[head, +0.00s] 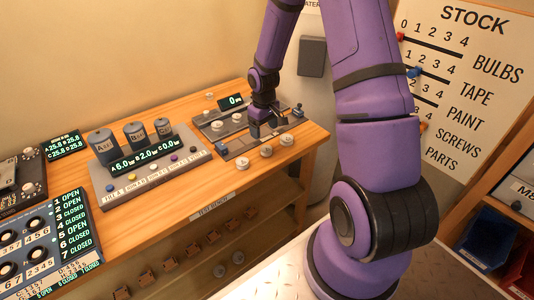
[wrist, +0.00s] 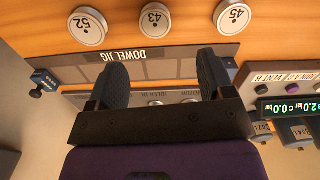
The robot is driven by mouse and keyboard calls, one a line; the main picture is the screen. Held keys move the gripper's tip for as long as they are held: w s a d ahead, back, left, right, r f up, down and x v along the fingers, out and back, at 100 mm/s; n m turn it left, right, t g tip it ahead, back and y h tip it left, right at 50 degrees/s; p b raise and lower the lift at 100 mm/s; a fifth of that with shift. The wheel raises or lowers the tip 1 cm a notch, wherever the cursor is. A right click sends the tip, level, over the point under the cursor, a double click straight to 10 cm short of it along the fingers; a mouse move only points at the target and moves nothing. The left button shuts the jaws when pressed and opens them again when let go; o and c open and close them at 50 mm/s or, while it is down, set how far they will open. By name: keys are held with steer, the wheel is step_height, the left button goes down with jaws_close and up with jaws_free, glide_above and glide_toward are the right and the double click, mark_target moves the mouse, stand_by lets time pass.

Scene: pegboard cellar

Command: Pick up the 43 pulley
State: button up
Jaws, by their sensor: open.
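The 43 pulley (wrist: 154,17) is a pale round disc marked 43, at the top middle of the wrist view. It lies between the 52 pulley (wrist: 88,26) and the 45 pulley (wrist: 232,16). In the head view the 43 pulley (head: 266,152) is the middle disc of three along the bench's front edge; its number is too small to read there. My gripper (wrist: 162,75) is open and empty, with its fingers over the dowel jig (wrist: 140,55). In the head view my gripper (head: 263,126) is behind the pulley row, apart from the 43 pulley.
A test panel with cylinders (head: 150,165) stands left of the jig on the wooden bench (head: 215,185). A plate with small parts and a display (head: 234,102) lies behind my gripper. A stock board (head: 460,80) hangs at the right.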

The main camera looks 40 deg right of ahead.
mark_target(267, 149)
step_height(267, 149, down, 4)
steer(key=shift+r, duration=0.1)
steer(key=shift+s+d+f, duration=0.15)
steer(key=shift+d+f, duration=0.05)
steer(key=shift+f, duration=1.1)
steer(key=shift+s+d+f, duration=0.1)
steer(key=shift+d+f, duration=0.05)
steer(key=shift+f, duration=1.15)
steer(key=c, duration=1)
